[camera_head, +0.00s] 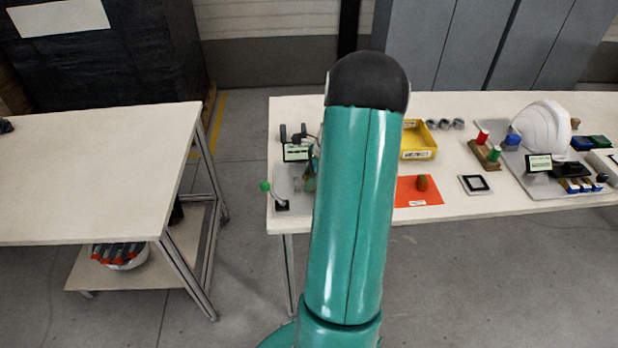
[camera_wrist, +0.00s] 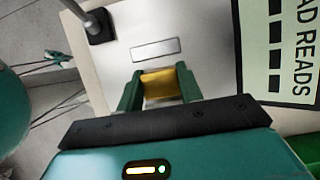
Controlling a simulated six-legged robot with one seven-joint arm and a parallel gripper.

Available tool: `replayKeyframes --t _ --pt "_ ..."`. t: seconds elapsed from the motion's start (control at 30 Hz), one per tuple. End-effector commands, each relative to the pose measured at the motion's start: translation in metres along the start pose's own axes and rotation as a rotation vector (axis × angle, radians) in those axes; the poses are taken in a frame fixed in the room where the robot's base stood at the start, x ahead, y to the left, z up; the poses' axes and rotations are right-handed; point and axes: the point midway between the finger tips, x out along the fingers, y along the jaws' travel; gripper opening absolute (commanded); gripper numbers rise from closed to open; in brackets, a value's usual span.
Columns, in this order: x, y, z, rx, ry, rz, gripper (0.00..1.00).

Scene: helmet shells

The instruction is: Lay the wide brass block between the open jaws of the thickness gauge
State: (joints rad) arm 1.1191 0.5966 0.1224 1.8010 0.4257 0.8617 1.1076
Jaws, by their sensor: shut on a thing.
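In the wrist view my gripper (camera_wrist: 160,82) has its two green fingers closed on the sides of a brass block (camera_wrist: 160,86). The block is held over a pale grey plate (camera_wrist: 205,55) with a light rectangular outline (camera_wrist: 155,49) just beyond it. I cannot tell the height above the plate. In the head view the thickness gauge appears to be the station at the table's left end, with a small display (camera_head: 296,152) and a grey plate (camera_head: 284,182). My arm covers part of it. The gauge's jaws cannot be made out clearly. My gripper is mostly hidden there.
A green-knobbed lever (camera_head: 265,186) stands at the plate's left; its black base (camera_wrist: 98,25) shows in the wrist view. A sign (camera_wrist: 285,50) is close on the right. A yellow bin (camera_head: 418,141), orange mat (camera_head: 418,192) and white helmet shell (camera_head: 545,128) are further right.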

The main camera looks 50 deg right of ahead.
Motion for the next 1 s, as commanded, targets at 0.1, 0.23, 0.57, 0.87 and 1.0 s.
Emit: replayKeyframes --t 0.1,0.23,0.57,0.87,1.0 --pt "0.002 0.0 -0.001 0.0 0.0 0.0 0.07" --pt "0.004 0.0 -0.002 0.0 0.0 0.0 0.07" --pt "0.005 0.0 -0.002 -0.001 0.0 -0.001 0.62" --pt "-0.003 -0.001 -0.003 0.0 0.001 -0.002 0.62" --pt "-0.024 -0.001 -0.002 -0.001 0.002 -0.005 0.62"
